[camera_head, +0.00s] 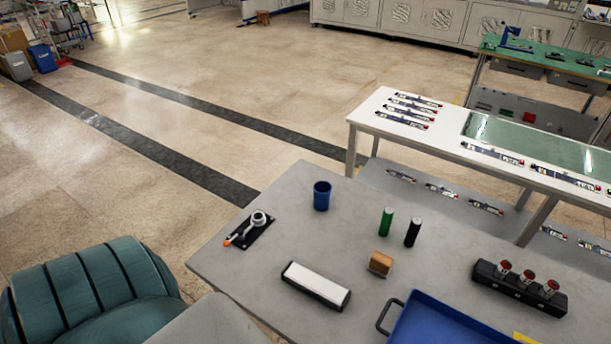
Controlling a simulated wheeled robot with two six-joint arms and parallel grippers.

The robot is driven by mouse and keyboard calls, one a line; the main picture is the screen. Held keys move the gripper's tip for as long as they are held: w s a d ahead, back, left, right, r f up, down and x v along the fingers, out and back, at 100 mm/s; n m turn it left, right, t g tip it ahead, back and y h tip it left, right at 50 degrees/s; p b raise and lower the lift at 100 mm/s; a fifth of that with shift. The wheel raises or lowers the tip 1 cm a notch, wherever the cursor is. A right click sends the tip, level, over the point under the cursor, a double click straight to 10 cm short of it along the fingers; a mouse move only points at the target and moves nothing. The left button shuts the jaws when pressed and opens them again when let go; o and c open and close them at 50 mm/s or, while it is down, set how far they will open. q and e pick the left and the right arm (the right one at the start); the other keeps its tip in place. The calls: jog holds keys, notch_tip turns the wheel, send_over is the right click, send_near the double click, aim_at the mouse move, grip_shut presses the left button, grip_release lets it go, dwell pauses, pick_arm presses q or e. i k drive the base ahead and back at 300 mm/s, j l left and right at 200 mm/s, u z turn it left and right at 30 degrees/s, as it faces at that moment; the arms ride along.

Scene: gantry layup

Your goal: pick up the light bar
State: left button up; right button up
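The light bar (316,284) is a white bar with a black front side and black end. It lies on the grey table (240,270) near its front edge, slanting down to the right. Nothing touches it and its top is fully visible. Neither of my grippers shows in the camera_head view.
On the table are a blue cup (321,196), a black-based device (252,229), green (387,221) and black (412,232) cylinders, a brown block (381,264), a blue tray (440,322) and a black holder (519,288). A teal chair (90,290) stands left.

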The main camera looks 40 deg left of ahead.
aim_at(330, 293)
jog(key=i+u, duration=0.2)
jog(key=u, duration=1.15)
